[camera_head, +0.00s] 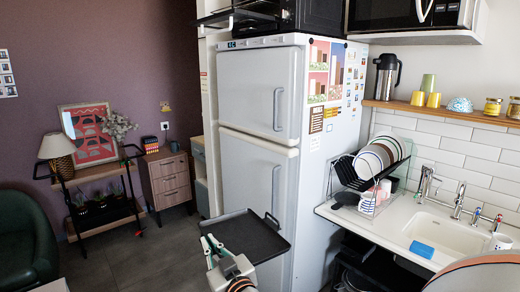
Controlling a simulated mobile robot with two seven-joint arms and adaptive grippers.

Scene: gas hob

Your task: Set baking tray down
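The dark, flat baking tray (262,240) is in the lower middle of the head view, in front of the fridge. It is roughly level, looks empty, and has a raised loop handle on its far right side. No support shows beneath it. The exact contact is small and partly hidden.
A white fridge (248,95) stands right behind the tray. To the right are a counter with a sink (445,232), a blue sponge (421,249) and a dish rack (372,172). A dark oven-like appliance (318,14) sits above the fridge. Floor at left is open.

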